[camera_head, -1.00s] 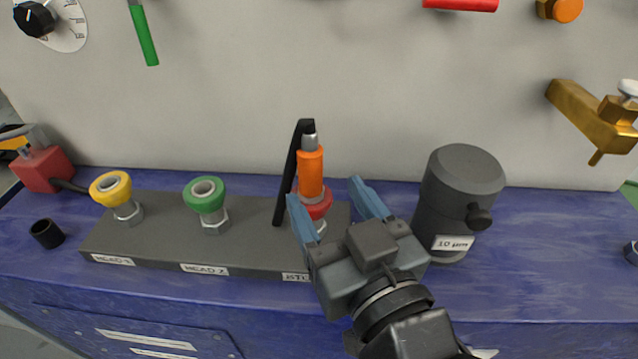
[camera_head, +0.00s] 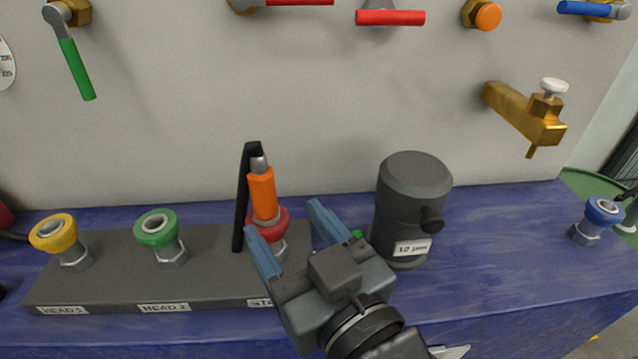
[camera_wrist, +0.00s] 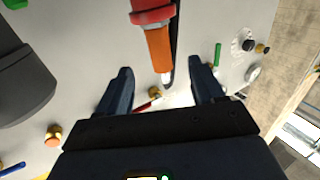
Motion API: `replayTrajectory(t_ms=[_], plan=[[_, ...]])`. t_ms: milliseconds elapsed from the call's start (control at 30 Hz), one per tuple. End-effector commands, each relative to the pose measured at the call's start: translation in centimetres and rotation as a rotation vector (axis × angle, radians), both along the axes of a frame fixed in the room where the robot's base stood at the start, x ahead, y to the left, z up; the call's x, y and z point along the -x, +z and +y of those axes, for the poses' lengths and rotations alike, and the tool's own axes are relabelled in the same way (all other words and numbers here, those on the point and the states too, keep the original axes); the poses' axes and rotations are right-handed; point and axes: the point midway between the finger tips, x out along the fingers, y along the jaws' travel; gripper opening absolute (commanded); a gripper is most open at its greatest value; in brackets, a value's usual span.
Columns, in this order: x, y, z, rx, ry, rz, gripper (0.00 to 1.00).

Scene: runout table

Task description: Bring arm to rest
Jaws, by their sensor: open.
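My gripper (camera_head: 289,222) is open, its two blue fingers spread apart just in front of the red-collared fitting (camera_head: 268,224) at the right end of the grey block. An orange plug (camera_head: 262,193) with a grey tip stands in that fitting, tilted slightly left.
Yellow (camera_head: 54,233) and green (camera_head: 157,228) fittings sit left on the block (camera_head: 110,275). A dark grey canister (camera_head: 408,200) stands close right of my gripper. A brass tap (camera_head: 525,115) juts from the wall.

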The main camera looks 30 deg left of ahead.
Motion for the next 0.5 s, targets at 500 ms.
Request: replayTrajectory(t_ms=[500], plan=[[0.3,-7.0,-10.0,0.013,-0.252,0.100,0.67]])
